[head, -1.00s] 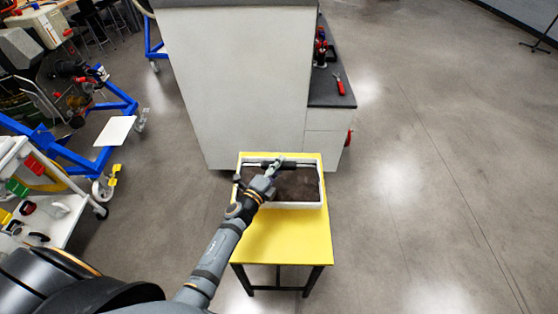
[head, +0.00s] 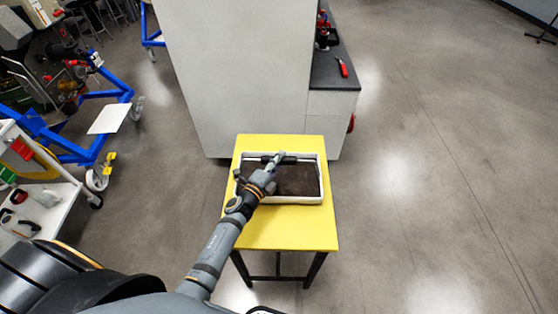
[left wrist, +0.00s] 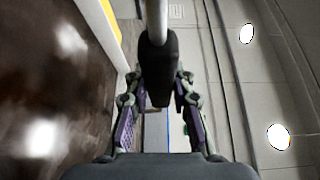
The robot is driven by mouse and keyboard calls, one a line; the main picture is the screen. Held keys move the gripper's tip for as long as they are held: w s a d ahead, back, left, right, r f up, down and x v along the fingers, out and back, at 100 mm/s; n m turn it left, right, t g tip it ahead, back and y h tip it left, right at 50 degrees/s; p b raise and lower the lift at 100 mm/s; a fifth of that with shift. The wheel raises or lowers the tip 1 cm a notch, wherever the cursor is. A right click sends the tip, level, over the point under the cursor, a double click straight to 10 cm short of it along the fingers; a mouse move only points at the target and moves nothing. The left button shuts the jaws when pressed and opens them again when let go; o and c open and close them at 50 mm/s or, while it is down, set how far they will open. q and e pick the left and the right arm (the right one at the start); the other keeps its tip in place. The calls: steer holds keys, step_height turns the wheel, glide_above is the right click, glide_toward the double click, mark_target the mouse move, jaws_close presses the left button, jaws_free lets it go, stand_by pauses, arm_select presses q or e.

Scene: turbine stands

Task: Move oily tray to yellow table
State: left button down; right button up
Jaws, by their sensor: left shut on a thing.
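The oily tray (head: 300,182) is a white-rimmed rectangular tray with dark brown, shiny contents. In the head view it is over the far half of the yellow table (head: 285,230), inside the edges of the top. I cannot tell whether it touches the top. My left gripper (head: 273,163) reaches over it from the near left and is shut on the dark handle at its far side. In the left wrist view the gripper's fingers (left wrist: 157,105) are on either side of the black grip, with the brown contents (left wrist: 50,90) at left. My right gripper is not in view.
A tall white cabinet (head: 245,80) stands behind the table, with a dark-topped counter (head: 335,75) beside it holding a red-handled tool (head: 342,67). A blue stand (head: 100,95) and a white cart (head: 50,190) are at left. The floor at right is clear.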

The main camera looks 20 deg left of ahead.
arm_select(q)
steer(key=shift+f, duration=0.2)
stand_by(0.3)
steer(key=c, duration=1.1)
jaws_free()
steer(key=shift+o, duration=0.9)
steer(key=shift+f, duration=0.1)
steer(key=shift+s, duration=0.1)
steer(key=b+v, duration=0.1)
steer(key=v, duration=0.6)
